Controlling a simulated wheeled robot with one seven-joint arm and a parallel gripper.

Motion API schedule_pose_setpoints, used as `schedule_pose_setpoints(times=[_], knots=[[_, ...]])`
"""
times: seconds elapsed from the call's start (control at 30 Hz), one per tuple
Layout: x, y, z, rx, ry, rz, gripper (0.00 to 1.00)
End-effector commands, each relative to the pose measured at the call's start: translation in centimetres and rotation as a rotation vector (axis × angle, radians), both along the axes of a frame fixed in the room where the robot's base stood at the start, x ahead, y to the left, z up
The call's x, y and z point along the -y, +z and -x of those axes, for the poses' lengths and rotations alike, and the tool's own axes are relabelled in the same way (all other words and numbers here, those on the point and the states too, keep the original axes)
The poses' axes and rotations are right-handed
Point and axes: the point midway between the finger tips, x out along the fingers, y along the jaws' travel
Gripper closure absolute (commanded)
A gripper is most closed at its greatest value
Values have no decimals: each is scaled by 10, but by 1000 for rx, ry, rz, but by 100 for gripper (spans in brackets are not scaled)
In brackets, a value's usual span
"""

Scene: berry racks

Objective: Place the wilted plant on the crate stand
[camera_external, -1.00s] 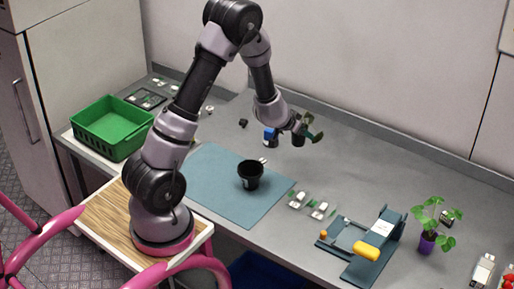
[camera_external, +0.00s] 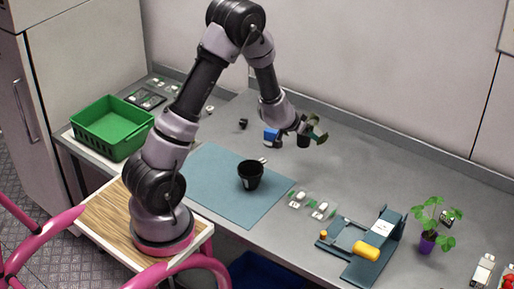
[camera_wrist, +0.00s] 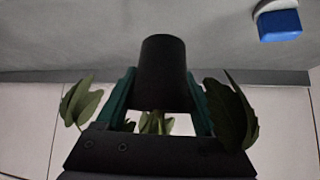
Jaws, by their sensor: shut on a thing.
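My gripper (camera_external: 300,127) is shut on a dark pot (camera_external: 304,140) holding the wilted plant (camera_external: 318,129), above the grey bench near the back wall. In the wrist view the black pot (camera_wrist: 163,70) sits between my two green fingers, and drooping dark green leaves (camera_wrist: 235,112) show on both sides. The pot appears clear of the bench. I cannot tell for sure which thing is the crate stand; a green crate (camera_external: 88,137) stands on the bench at the left, and a dark blue crate (camera_external: 265,272) is partly hidden below the bench edge.
A blue item (camera_external: 272,137) is beside my gripper. A black cup (camera_external: 250,177) stands on the blue mat (camera_external: 215,185). A teal device with a yellow handle (camera_external: 368,251) and a plant in a purple pot (camera_external: 428,242) are at the right. The bench behind them is clear.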

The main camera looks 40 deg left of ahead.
Motion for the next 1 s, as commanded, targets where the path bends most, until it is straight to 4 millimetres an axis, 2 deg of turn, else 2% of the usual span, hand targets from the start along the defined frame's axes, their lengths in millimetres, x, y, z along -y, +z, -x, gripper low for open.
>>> schedule_pose_setpoints(times=[0.03, 0.27, 0.4, 0.6, 0.7, 0.8, 0.9, 1.0], knots=[[31, -3, -8, 0, -57, -1, 99], [157, -9, -25, -3, -277, -4, 99], [234, -11, -23, -2, -402, -2, 99], [335, -12, -5, 0, -557, 4, 99], [373, -11, 5, 2, -614, 8, 99], [400, -10, 14, 3, -656, 11, 99], [415, -10, 19, 4, -678, 13, 99], [421, -19, 23, 2, -689, 13, 99]])
